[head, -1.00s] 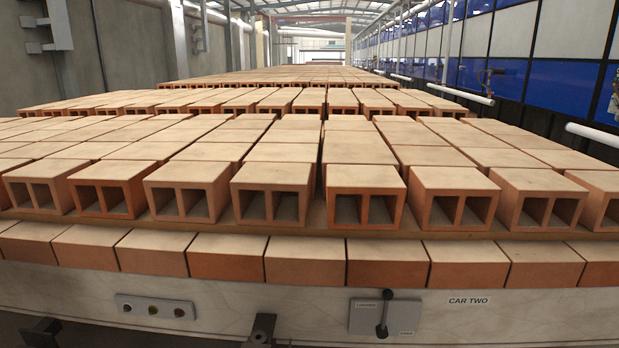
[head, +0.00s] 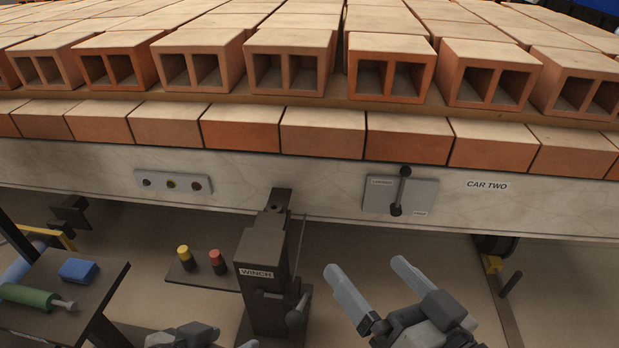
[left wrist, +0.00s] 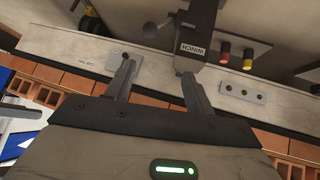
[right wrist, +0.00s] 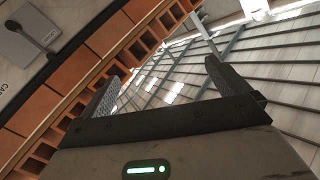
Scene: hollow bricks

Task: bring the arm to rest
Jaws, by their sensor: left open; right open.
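My right gripper (head: 366,266) is in the lower middle of the head view, below the lever plate. Its two fingers are apart with nothing between them. In the right wrist view its fingers (right wrist: 162,70) are also spread and empty. My left gripper (head: 190,336) shows only in part at the bottom edge of the head view, left of the winch. In the left wrist view its fingers (left wrist: 157,70) are apart and empty. I see neither gripper touching anything.
A car labelled CAR TWO (head: 487,185), stacked with hollow bricks (head: 290,62), spans the view. Its side has a lever plate (head: 400,194) and a socket panel (head: 172,185). A winch post (head: 262,255) stands between my grippers. A dark side table (head: 95,290) is at left.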

